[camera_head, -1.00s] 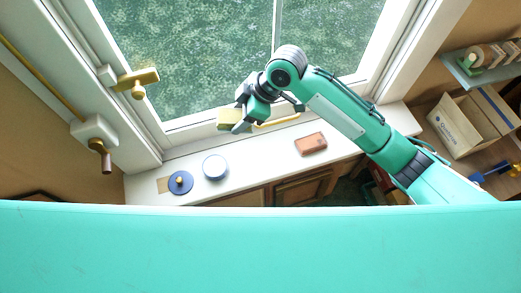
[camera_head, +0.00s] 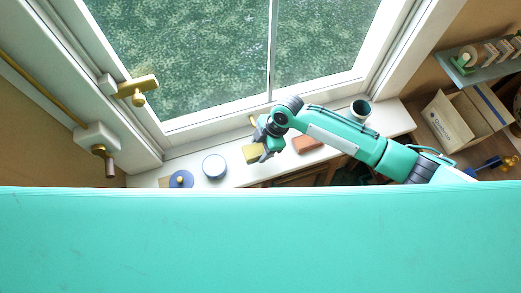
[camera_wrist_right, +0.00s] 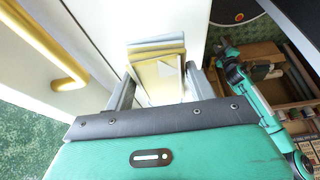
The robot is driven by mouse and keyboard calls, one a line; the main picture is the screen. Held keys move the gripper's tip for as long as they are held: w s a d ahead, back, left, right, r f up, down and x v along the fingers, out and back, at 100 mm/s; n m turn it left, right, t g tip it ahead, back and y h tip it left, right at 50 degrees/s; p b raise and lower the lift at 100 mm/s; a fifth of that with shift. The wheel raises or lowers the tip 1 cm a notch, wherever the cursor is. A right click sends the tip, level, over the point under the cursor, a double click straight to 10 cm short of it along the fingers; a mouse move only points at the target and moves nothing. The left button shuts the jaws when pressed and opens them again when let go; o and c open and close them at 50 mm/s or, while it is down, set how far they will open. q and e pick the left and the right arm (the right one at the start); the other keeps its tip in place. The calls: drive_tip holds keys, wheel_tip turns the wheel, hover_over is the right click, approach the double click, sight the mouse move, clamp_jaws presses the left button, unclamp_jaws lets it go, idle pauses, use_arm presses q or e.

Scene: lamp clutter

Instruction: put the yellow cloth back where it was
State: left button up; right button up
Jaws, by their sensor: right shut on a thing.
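The yellow cloth (camera_head: 251,153), a folded block-like bundle, is at my right gripper (camera_head: 262,148) over the white windowsill (camera_head: 231,182). In the right wrist view the cloth (camera_wrist_right: 158,74) sits between the two fingers of my right gripper (camera_wrist_right: 157,82), which is shut on it. Its folded layers show pale yellow and greyish. I cannot tell whether its underside touches the sill. A teal arm, probably my left, shows at the right of the wrist view, with its gripper end (camera_wrist_right: 227,52) small and its jaws unclear.
The window frame (camera_head: 215,117) rises behind. A cardboard box (camera_head: 447,121) is at right.

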sight(260, 154)
wheel_tip(260, 154, down, 4)
drive_tip(key=shift+r+p, duration=0.15)
drive_tip(key=shift+p, duration=0.3)
drive_tip(key=shift+f, duration=0.5)
drive_tip(key=shift+f, duration=0.1)
drive_tip(key=o, duration=0.9)
